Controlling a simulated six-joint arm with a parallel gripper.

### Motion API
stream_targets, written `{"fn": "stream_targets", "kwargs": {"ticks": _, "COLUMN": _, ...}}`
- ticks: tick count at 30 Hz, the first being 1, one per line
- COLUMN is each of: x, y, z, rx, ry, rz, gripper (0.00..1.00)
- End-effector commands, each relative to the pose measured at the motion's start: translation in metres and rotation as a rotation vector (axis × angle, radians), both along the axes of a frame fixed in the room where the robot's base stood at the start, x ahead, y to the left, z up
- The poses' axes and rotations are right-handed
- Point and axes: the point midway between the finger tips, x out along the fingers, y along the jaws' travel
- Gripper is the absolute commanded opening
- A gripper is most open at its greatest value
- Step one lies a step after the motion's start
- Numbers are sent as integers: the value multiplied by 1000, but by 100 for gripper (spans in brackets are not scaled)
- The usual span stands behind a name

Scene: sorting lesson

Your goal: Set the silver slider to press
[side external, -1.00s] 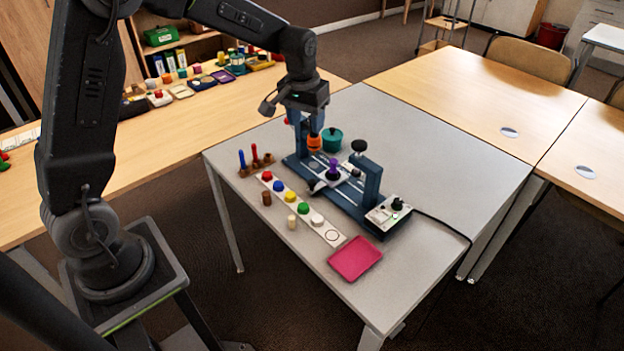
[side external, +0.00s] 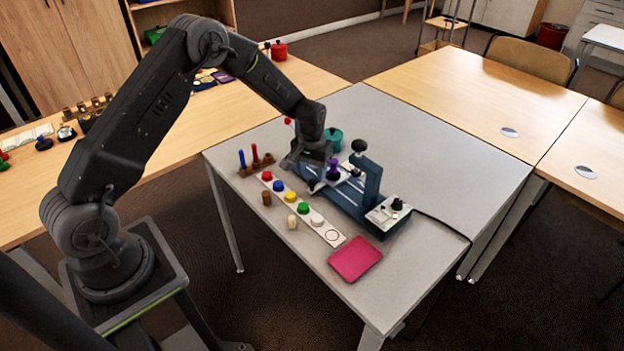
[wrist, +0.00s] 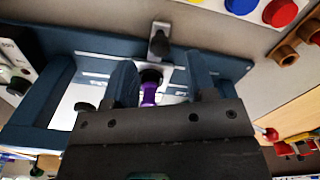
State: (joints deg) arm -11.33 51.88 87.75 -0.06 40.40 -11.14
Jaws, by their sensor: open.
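The blue fixture (side external: 347,200) stands on the grey table with rails and two silver-white sliding parts. A purple knob (side external: 333,168) stands on the silver slider plate (side external: 352,178); the knob also shows in the wrist view (wrist: 149,93). My gripper (side external: 308,166) is open and low at the fixture's left end, beside the purple knob. In the wrist view its fingers (wrist: 160,75) stand on either side of the knob, with a gap visible. I cannot tell whether they touch it. No press label is readable, and my gripper hides the fixture's far left part.
A strip of coloured buttons (side external: 332,236) lies in front of the fixture, with a pink tray (side external: 355,259) at its right end. A control box (side external: 388,212) joins the fixture's right end. A peg rack (side external: 256,166) is at left, a teal pot (side external: 334,134) behind.

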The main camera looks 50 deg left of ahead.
Motion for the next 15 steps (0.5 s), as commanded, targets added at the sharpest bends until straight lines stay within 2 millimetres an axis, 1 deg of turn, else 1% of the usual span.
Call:
{"fn": "stream_targets", "kwargs": {"ticks": 1, "x": -1, "y": 0, "z": -10, "rx": -1, "ry": 3, "rz": 0, "gripper": 51}}
{"fn": "stream_targets", "kwargs": {"ticks": 6, "x": 0, "y": 0, "z": -29, "rx": 0, "ry": 0, "rz": 0, "gripper": 51}}
{"fn": "stream_targets", "kwargs": {"ticks": 10, "x": 0, "y": 0, "z": -36, "rx": -1, "ry": -1, "rz": 0, "gripper": 51}}
{"fn": "stream_targets", "kwargs": {"ticks": 15, "x": 0, "y": 0, "z": -37, "rx": -1, "ry": -1, "rz": 0, "gripper": 51}}
